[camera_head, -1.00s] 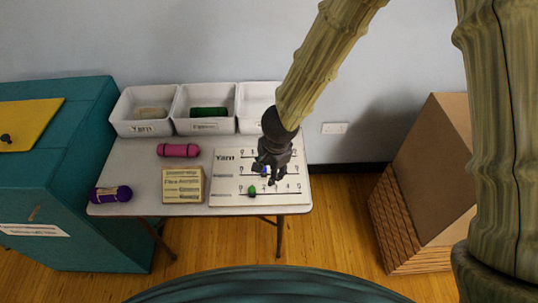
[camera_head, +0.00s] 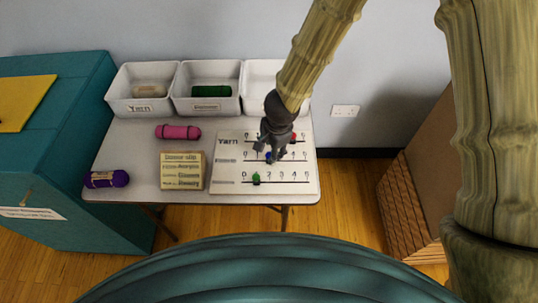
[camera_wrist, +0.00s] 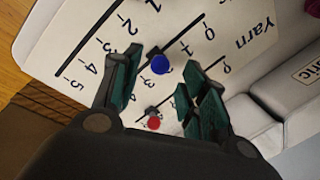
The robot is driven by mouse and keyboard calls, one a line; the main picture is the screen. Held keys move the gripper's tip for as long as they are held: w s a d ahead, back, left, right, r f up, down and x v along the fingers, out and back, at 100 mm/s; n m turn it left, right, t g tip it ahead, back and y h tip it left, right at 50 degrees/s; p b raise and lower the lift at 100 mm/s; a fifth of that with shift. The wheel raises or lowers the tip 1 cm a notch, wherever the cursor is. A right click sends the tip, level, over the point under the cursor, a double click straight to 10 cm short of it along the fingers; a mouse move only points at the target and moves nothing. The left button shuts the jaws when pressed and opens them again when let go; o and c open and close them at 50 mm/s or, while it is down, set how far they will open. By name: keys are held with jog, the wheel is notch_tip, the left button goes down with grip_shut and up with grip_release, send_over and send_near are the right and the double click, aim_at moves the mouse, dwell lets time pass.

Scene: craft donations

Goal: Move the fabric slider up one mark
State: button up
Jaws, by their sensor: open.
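A white slider board (camera_head: 300,183) lies on the table, with "Yarn" on its top row and marks numbered from 0. The lower row labels are too blurred to read, so I cannot confirm which is fabric. A blue slider knob (camera_head: 268,157) sits on the middle row, a green knob (camera_head: 256,179) on the bottom row near mark 1, and a red knob (camera_head: 294,137) on the top row. My gripper (camera_head: 272,152) is open over the middle row. In the wrist view the blue knob (camera_wrist: 160,64) shows between the fingertips and the red knob (camera_wrist: 153,123) shows nearer the palm.
White bins (camera_head: 141,108) stand along the table's back, close behind my gripper. Pink yarn (camera_head: 178,132), purple yarn (camera_head: 106,179) and a list card (camera_head: 182,171) lie left of the board. A teal cabinet (camera_head: 125,215) is at the left, a cardboard box (camera_head: 420,170) at the right.

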jog(key=shift+w+a+f, duration=0.1)
jog(key=shift+f, duration=0.55)
jog(key=shift+w+a+f, duration=0.1)
jog(key=shift+f, duration=0.55)
grip_shut()
